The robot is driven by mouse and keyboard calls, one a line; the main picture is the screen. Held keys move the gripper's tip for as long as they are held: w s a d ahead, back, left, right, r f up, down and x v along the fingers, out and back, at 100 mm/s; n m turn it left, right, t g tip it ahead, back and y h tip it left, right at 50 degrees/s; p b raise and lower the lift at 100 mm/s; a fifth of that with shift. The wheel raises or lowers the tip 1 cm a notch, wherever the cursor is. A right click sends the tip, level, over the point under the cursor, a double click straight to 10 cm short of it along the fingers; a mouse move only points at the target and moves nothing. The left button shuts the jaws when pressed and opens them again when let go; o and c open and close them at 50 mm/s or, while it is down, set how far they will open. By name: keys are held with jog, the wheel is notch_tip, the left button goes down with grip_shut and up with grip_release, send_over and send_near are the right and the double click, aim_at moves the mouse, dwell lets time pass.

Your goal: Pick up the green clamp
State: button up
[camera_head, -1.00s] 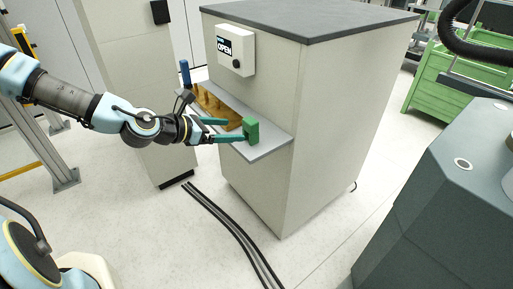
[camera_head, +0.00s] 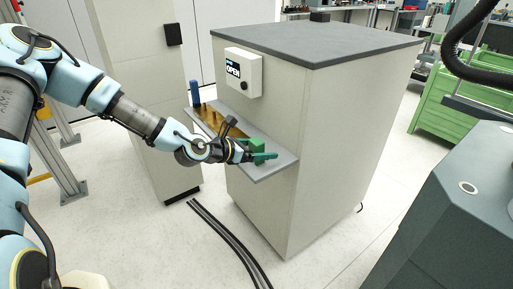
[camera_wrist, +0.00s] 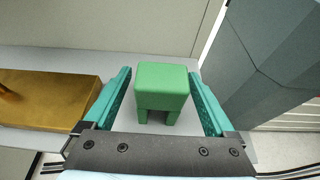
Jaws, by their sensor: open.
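The green clamp (camera_wrist: 162,88) stands upright on the grey shelf (camera_wrist: 140,127) of the cabinet, between my two teal fingers in the wrist view. In the head view the clamp (camera_head: 257,146) shows partly behind my gripper, near the right end of the shelf (camera_head: 280,168). My gripper (camera_wrist: 163,90) is open, with a finger on each side of the clamp and a visible gap on both sides. In the head view my gripper (camera_head: 262,152) reaches in from the left at shelf height.
A brass-coloured block (camera_wrist: 45,97) lies left of my left finger. A blue cylinder (camera_head: 195,92) stands at the shelf's far left end. A dark grey machine (camera_head: 445,215) stands at right.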

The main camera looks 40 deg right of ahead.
jog(key=shift+d+f, duration=0.25)
jog(key=shift+d, duration=0.3)
jog(key=shift+c, duration=0.3)
grip_shut()
